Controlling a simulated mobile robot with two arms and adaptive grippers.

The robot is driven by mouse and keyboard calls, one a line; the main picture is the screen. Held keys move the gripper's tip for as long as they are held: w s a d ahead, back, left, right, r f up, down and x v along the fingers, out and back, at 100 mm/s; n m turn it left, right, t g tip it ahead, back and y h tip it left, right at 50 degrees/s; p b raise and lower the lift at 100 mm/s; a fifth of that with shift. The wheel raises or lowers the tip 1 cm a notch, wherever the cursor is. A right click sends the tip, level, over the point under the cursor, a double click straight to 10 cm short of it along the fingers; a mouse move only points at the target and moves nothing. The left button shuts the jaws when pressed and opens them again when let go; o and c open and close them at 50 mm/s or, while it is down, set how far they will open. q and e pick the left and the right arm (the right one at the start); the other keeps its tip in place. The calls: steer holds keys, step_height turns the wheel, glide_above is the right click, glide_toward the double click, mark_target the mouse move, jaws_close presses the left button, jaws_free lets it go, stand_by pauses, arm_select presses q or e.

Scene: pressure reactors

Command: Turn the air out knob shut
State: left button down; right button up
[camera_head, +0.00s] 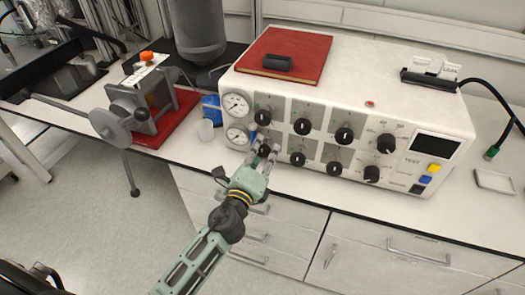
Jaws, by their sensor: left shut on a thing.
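A white control box (345,83) stands on the bench with two rows of black knobs on its front. Two round gauges, an upper one (236,104) and a lower one (237,136), sit at its left end. My left gripper (265,151) is at the lower-left knob (264,149), just right of the lower gauge, with its fingers shut on that knob. The fingers partly cover the knob, and its label is too small to read. My right gripper is not in view.
A red book (285,50) with a black object (278,62) lies on the box. A clear cup (205,130) and a blue item (211,108) stand left of the gauges. A metal vise-like device (140,105) on a red base is further left. Drawers (390,250) are below the bench.

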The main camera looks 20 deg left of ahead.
arm_select(q)
steer(key=shift+s+f, duration=0.15)
steer(key=shift+f, duration=0.35)
steer(key=c, duration=1.5)
jaws_free()
steer(key=shift+r, duration=0.25)
steer(key=s, duration=1.1)
steer(key=shift+s+a, duration=0.2)
steer(key=shift+s, duration=0.2)
